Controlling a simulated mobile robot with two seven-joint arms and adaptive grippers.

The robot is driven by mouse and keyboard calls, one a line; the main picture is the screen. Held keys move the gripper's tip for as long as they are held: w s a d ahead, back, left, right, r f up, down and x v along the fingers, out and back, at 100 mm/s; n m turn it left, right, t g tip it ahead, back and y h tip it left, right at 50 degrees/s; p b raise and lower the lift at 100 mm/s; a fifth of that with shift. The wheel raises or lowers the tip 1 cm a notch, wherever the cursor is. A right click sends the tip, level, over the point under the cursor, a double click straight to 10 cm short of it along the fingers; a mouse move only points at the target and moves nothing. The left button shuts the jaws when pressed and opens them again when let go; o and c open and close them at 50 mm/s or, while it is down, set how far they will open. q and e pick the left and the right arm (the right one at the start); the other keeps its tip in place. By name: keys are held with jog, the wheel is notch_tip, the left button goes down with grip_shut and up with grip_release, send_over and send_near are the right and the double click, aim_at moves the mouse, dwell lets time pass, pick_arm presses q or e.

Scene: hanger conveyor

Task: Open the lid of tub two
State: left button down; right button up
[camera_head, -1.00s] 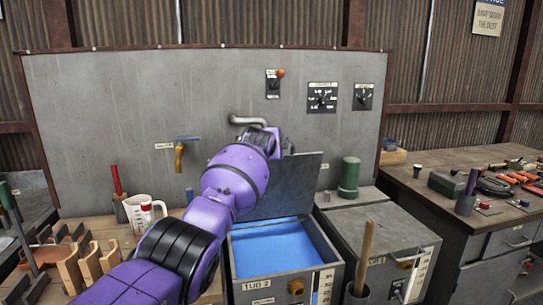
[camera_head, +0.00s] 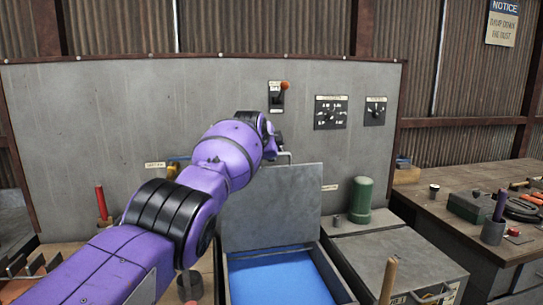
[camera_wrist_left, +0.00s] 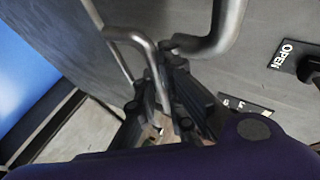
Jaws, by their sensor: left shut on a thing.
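Tub two (camera_head: 335,284) stands in the lower middle of the head view, with blue liquid (camera_head: 280,280) inside. Its grey lid (camera_head: 275,212) is raised and stands close to upright at the tub's rear. In the left wrist view my left gripper (camera_wrist_left: 165,125) is shut on the lid's bent metal handle (camera_wrist_left: 135,36). The lid's grey face (camera_wrist_left: 62,35) is left of the handle, with blue liquid beyond. My right gripper is not in view.
A grey wall panel (camera_head: 100,110) with a lever switch (camera_head: 277,97) and dials (camera_head: 331,112) rises behind the tub. A metal pipe (camera_wrist_left: 222,30) passes close to my gripper in the wrist view.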

pick_arm(q)
jog(key=shift+s+f, duration=0.1)
jog(key=c, duration=1.9)
grip_release()
jog(key=shift+o, duration=0.2)
jog(key=shift+s+a+r, duration=0.15)
jog(key=shift+s+r, duration=0.15)
jog(key=shift+r, duration=0.1)
jog(key=v, duration=1.1)
jog(key=shift+f, duration=0.2)
